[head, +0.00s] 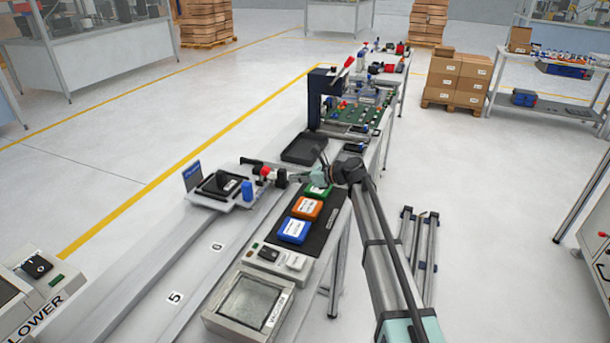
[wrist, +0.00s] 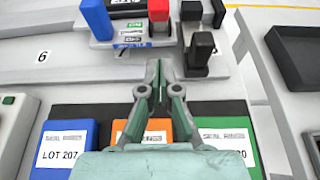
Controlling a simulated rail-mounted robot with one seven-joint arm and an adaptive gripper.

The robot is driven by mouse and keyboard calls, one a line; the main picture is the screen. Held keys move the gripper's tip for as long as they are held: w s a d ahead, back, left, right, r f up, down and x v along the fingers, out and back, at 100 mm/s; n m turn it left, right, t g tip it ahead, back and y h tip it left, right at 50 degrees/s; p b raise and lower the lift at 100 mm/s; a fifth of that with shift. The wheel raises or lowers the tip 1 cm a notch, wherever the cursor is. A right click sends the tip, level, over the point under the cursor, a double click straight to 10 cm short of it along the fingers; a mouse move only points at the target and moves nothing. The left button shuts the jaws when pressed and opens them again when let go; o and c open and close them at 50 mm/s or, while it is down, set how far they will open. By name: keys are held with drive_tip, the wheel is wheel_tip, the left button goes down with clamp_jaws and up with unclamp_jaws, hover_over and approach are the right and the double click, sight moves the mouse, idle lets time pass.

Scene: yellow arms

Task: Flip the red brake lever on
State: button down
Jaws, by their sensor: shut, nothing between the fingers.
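The red brake lever (wrist: 158,10) shows at the top of the wrist view, cut off by the frame edge, on a grey fixture with a small green label beside it. It also shows as a small red piece in the head view (head: 266,171). My gripper (wrist: 158,66) is shut and empty, its fingertips pointing at the fixture, a little short of the red lever. In the head view my gripper (head: 308,175) reaches in from the right, over the cases. I cannot tell from these views whether the lever is at on or off.
A blue knob (wrist: 97,18) is left of the lever, and a black-topped post (wrist: 201,46) stands close on its right. Blue (head: 294,230), orange (head: 307,207) and green (head: 319,191) cases lie on a black mat below my gripper. A black tray (head: 304,148) lies beyond.

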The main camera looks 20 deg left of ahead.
sight(268, 174)
drive_tip(key=shift+w+a+r+p, duration=0.15)
drive_tip(key=shift+a+p, duration=0.4)
drive_tip(key=shift+a, duration=1.25)
drive_tip(key=shift+w+a+p, duration=0.25)
drive_tip(key=shift+a+p, duration=0.3)
drive_tip(key=shift+a, duration=1.2)
drive_tip(key=shift+a+r, duration=0.1)
